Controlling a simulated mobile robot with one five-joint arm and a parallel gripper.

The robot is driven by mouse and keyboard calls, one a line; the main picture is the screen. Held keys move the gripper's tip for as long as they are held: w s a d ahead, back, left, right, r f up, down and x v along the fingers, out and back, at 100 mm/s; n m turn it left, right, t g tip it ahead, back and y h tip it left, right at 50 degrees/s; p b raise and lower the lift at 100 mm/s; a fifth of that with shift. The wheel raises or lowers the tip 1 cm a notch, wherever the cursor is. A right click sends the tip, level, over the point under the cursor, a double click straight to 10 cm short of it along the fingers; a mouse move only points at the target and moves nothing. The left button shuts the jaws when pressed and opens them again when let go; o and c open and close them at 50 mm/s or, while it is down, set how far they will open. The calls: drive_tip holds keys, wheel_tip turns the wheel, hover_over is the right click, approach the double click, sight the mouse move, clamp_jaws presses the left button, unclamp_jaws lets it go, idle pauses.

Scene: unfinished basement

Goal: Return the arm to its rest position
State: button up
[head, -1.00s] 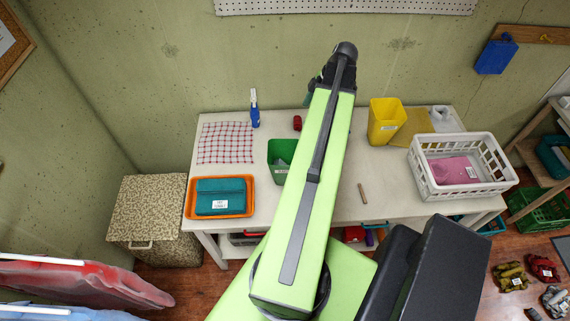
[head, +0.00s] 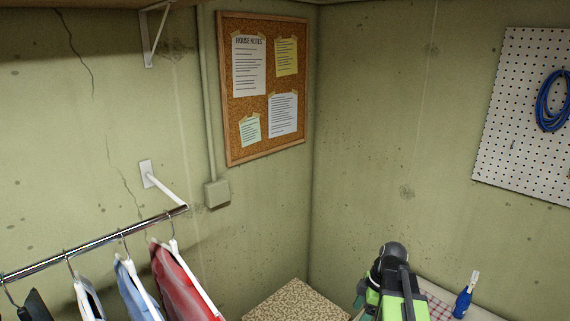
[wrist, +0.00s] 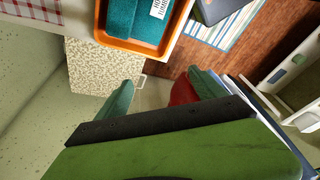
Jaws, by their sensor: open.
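My gripper (wrist: 162,93) shows in the wrist view with its two teal fingertips spread apart. Nothing is held between them; a red shape behind the right fingertip looks farther off. In the head view my green arm (head: 400,300) stands at the bottom, right of centre, with its dark rounded joint on top. The gripper itself is mostly out of sight there.
A rail (head: 95,245) with hanging clothes is at the lower left. A patterned box (head: 297,303) stands in the corner. An orange tray (wrist: 148,47) with a teal folded cloth shows in the wrist view.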

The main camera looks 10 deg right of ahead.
drive_tip(key=a+f+m+h+b, duration=0.1)
drive_tip(key=a+f+m+b, duration=0.1)
drive_tip(key=a+f+m, duration=0.2)
drive_tip(key=s+a+f+m+h+b, duration=0.1)
drive_tip(key=a+f+m+h+b, duration=0.1)
drive_tip(key=a+m, duration=0.7)
drive_tip(key=a+f+b, duration=0.1)
drive_tip(key=a+f, duration=0.1)
drive_tip(key=a, duration=0.1)
drive_tip(key=shift+a+f+m, duration=0.2)
drive_tip(key=shift+f+m, duration=0.05)
drive_tip(key=shift+m, duration=0.15)
